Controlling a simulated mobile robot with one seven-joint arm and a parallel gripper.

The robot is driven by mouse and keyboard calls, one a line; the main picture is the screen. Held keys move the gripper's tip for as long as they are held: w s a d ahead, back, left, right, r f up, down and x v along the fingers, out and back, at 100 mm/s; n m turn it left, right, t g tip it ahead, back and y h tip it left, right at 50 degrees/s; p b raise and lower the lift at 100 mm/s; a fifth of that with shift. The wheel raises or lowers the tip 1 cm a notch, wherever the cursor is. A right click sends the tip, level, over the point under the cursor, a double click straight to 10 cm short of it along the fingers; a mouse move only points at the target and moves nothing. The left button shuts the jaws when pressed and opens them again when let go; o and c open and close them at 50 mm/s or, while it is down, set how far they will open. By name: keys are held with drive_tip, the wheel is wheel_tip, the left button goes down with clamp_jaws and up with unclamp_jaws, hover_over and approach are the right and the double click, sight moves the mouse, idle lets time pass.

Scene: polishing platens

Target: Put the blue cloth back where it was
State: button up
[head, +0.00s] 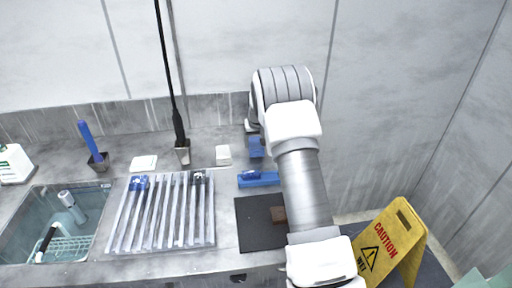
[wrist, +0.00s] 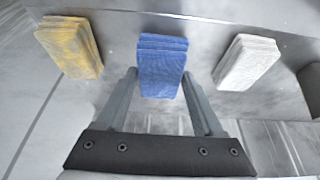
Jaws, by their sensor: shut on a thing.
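The blue cloth (wrist: 161,66) is a folded, layered pad in the middle of the wrist view. My gripper (wrist: 159,80) has one finger on each side of it and is shut on it. The cloth appears level with the two cloths beside it; whether it touches the surface below cannot be told. In the head view a blue piece (head: 256,147), which looks like this cloth, shows just left of my arm. My fingers are mostly hidden there by the arm.
A yellow cloth (wrist: 70,47) and a white cloth (wrist: 246,61) lie on either side, apart from the blue one. A blue tool (head: 258,180) and dark mat (head: 252,226) lie in front. A slatted rack (head: 163,243) and sink (head: 60,193) are left; a yellow caution sign (head: 393,240) stands right.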

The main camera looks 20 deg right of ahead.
drive_tip(key=shift+f, duration=1.05)
drive_tip(key=shift+f, duration=0.1)
drive_tip(key=shift+f, duration=0.15)
drive_tip(key=o, duration=1.2)
